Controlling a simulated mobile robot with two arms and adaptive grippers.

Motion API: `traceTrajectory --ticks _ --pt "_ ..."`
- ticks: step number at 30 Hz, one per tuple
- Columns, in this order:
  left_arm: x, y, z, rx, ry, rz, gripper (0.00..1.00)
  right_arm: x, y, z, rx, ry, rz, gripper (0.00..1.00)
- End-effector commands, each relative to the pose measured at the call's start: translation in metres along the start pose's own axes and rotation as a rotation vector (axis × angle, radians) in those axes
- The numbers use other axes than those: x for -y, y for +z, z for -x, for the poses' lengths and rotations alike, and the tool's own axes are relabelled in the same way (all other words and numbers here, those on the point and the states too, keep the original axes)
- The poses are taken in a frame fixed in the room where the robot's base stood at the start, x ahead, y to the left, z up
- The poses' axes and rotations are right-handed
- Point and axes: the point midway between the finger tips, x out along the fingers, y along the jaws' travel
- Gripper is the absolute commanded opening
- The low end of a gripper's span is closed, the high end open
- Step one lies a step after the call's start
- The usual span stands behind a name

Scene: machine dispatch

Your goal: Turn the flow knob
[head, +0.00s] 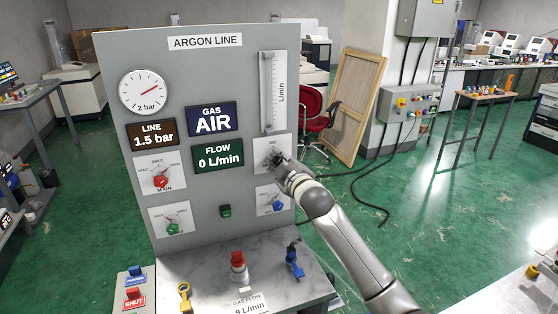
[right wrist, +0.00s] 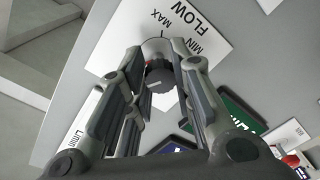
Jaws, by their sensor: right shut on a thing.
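The flow knob (right wrist: 160,75) is black and grey with a red mark, and sits on a white plate (right wrist: 205,22) lettered FLOW, MIN and MAX. In the head view this plate (head: 262,146) is on the right side of the grey panel (head: 120,60), below the flow tube. My right gripper (head: 279,160) reaches the plate from the lower right and hides most of the knob there. In the right wrist view my right gripper (right wrist: 163,64) is shut on the knob, one finger on each side. The green flow display (head: 217,156) reads 0 L/min. My left gripper is not in view.
The panel also carries a red MAIN knob (head: 161,181), a green knob (head: 172,229), a blue knob (head: 277,206) and a pressure gauge (head: 143,92). A card (head: 249,304) reading gas flow 9 L/min lies on the bench. A red-topped part (head: 238,262) stands below the panel.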

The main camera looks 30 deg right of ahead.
Motion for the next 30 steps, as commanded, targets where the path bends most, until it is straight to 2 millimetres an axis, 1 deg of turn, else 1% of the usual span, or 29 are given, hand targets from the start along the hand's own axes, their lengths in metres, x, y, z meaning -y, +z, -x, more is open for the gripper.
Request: traceTrajectory --ticks 14,15,20,21,30 --pt "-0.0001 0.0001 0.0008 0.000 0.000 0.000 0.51 0.0010 0.0002 0.0000 0.001 -0.002 0.016 0.00" --pt "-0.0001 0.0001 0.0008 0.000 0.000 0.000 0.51 0.0010 0.0002 0.0000 0.001 -0.002 0.016 0.23" --pt "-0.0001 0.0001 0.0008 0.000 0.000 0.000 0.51 0.0008 0.0001 0.0000 0.001 -0.001 0.015 0.43" --pt "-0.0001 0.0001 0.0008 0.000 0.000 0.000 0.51 0.0007 0.0001 0.0000 0.001 -0.001 0.015 0.45" --pt "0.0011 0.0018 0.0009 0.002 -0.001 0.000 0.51 0.0003 0.0000 0.0009 0.001 0.000 0.015 0.45"
